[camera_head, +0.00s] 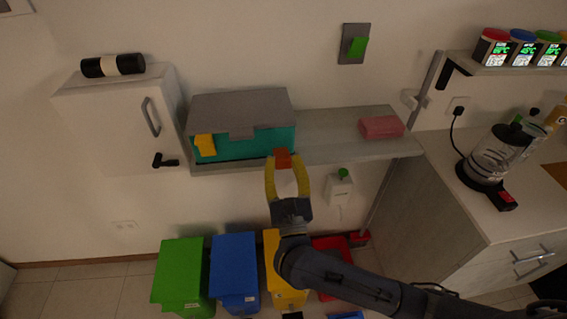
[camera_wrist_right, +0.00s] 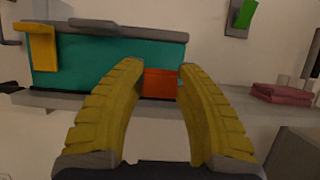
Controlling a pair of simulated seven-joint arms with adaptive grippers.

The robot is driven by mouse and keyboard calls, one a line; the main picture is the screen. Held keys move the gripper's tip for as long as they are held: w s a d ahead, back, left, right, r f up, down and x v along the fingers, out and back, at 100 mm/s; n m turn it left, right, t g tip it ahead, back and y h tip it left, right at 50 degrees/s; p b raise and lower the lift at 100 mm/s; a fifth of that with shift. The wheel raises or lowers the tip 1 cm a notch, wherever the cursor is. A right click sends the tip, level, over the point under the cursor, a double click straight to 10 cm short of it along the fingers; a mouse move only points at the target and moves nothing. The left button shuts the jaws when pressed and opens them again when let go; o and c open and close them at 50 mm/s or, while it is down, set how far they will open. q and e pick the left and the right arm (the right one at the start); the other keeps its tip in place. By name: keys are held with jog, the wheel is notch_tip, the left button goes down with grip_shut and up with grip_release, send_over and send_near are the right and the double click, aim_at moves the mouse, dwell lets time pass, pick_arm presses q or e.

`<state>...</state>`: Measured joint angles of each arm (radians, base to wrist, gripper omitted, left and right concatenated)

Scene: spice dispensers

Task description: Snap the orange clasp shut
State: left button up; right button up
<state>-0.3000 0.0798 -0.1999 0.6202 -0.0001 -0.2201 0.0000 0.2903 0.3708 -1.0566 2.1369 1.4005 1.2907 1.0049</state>
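A teal box (camera_head: 250,143) with a grey lid (camera_head: 240,108) stands on the wall shelf, lid down. The orange clasp (camera_head: 282,158) is at the right part of its front, low and apart from the lid's edge. In the right wrist view the orange clasp (camera_wrist_right: 160,84) shows between my fingers. A yellow clasp (camera_head: 204,145) is at the front left and reaches up to the lid in the wrist view (camera_wrist_right: 41,47). My right gripper (camera_head: 286,166) is open, its yellow fingers pointing at the box. Contact with the clasp cannot be told. My left gripper is not in view.
A white cabinet (camera_head: 115,120) adjoins the box's left. Green (camera_head: 182,275), blue (camera_head: 234,270) and yellow bins stand below. A counter with a blender (camera_head: 490,157) is at the right.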

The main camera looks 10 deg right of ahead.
aim_at(282, 156)
grip_shut()
jog(key=shift+r, duration=0.1)
jog(key=r+g, duration=0.1)
jog(key=g, duration=0.2)
jog(key=shift+w+r, duration=0.3)
jog(key=shift+r, duration=0.1)
jog(key=shift+w+r+g, duration=0.25)
jog(key=shift+r+g, duration=0.05)
jog(key=shift+g, duration=0.5)
jog(key=shift+w+r+g, duration=0.2)
jog(key=shift+r+g, duration=0.1)
jog(key=shift+g, duration=0.5)
jog(key=shift+w+g, duration=0.1)
jog(key=shift+g, duration=0.2)
jog(key=shift+h, duration=0.3)
jog(key=o, duration=0.7)
grip_release()
jog(key=shift+w+r, duration=0.1)
jog(key=shift+r, duration=5.1)
